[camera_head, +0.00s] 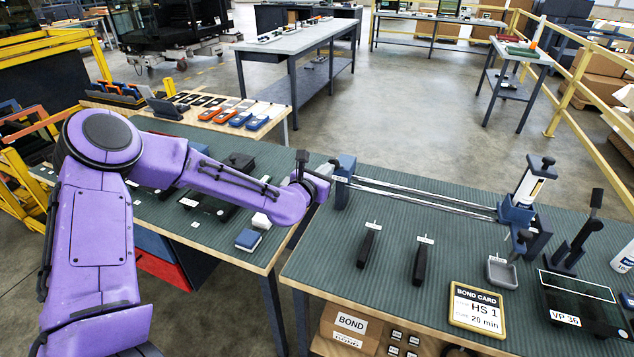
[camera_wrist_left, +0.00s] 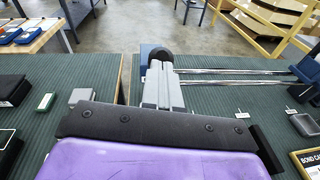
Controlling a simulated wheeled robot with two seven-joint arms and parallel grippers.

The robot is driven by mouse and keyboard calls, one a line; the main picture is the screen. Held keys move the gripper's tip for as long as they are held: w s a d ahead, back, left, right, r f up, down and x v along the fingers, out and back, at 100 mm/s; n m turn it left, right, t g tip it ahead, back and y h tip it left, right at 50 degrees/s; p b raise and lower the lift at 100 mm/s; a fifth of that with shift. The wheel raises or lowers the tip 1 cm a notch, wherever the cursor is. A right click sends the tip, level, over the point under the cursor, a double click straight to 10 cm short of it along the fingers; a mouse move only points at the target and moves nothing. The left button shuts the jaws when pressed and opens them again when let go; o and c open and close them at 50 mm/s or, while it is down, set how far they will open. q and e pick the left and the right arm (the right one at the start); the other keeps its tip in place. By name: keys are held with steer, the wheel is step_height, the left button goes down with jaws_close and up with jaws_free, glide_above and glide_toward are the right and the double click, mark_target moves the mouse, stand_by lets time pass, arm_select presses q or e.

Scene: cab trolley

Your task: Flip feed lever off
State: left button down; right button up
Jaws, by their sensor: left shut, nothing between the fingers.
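No label names the feed lever. A black upright lever (camera_head: 582,236) stands on a base at the right of the bench, far from the gripper. My right gripper is out of view.
Two rails (camera_head: 425,196) run right to a blue holder with a white cartridge (camera_head: 530,188). Two black tools (camera_head: 420,262), a grey tray (camera_head: 502,272), a yellow bond card (camera_head: 477,308) and a black box (camera_head: 578,300) lie on the green bench. A gap separates it from the left bench.

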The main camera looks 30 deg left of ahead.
mark_target(331, 160)
arm_select(q)
steer(key=w+r, duration=0.1)
steer(key=w+r+b, duration=0.1)
steer(key=r, duration=0.1)
steer(key=w+r, duration=0.1)
steer(key=w, duration=0.1)
steer(key=shift+a+r, duration=0.35)
steer(key=shift+w+a+r+b, duration=0.15)
steer(key=shift+w+r+b, duration=0.45)
steer(key=shift+w+r, duration=0.4)
steer(key=shift+w+f, duration=0.15)
